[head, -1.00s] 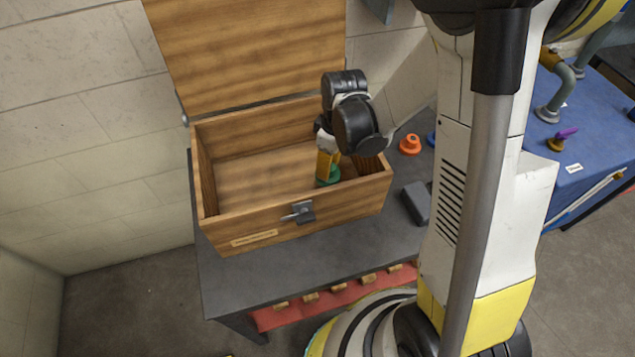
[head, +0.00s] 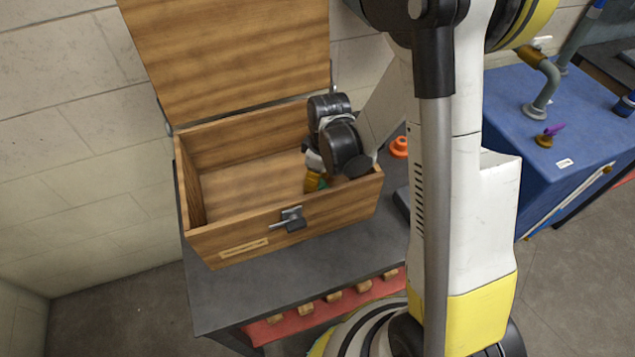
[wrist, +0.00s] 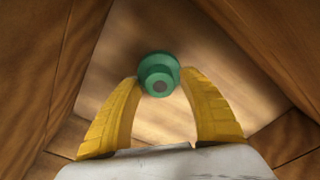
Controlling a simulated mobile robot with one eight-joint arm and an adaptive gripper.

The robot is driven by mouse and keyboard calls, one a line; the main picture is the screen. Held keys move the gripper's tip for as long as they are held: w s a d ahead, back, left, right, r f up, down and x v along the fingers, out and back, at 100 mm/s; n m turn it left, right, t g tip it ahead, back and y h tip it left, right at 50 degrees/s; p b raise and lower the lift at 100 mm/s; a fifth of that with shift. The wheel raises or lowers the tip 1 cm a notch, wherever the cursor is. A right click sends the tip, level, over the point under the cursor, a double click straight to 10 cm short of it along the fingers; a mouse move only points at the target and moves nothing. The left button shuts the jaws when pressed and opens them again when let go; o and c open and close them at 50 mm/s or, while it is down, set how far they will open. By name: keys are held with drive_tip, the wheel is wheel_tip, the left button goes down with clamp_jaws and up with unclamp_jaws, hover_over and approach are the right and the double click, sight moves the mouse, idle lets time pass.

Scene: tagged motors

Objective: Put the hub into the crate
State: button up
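The wooden crate (head: 232,232) stands on the dark table with its lid open behind it. My gripper (head: 314,182) reaches down inside the crate, towards its right end. In the wrist view my gripper (wrist: 160,78) has its two yellow fingers on either side of the green hub (wrist: 158,72), with the tips against its sides. Only a bit of the hub (head: 322,184) shows in the head view, beside the fingers and low in the crate. Whether the hub touches the crate floor I cannot tell.
Crate walls rise close around my gripper. An orange part (head: 399,147) sits on the table right of the crate. A blue workbench (head: 500,110) with pipes and a purple-topped piece (head: 549,134) is at right. The rest of the crate floor looks clear.

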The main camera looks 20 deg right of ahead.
wheel_tip(320, 180, up, 12)
drive_tip(key=p, duration=0.6)
wheel_tip(320, 180, up, 11)
drive_tip(key=m+t, duration=0.3)
drive_tip(key=m, duration=0.1)
hover_over(321, 185)
drive_tip(key=s, duration=0.5)
drive_tip(key=s+r+m+t, duration=0.3)
drive_tip(key=s+r+m, duration=0.2)
drive_tip(key=s, duration=0.1)
drive_tip(key=shift+s+a+r+h, duration=0.2)
drive_tip(key=shift+a+h, duration=0.1)
drive_tip(key=shift+h, duration=0.1)
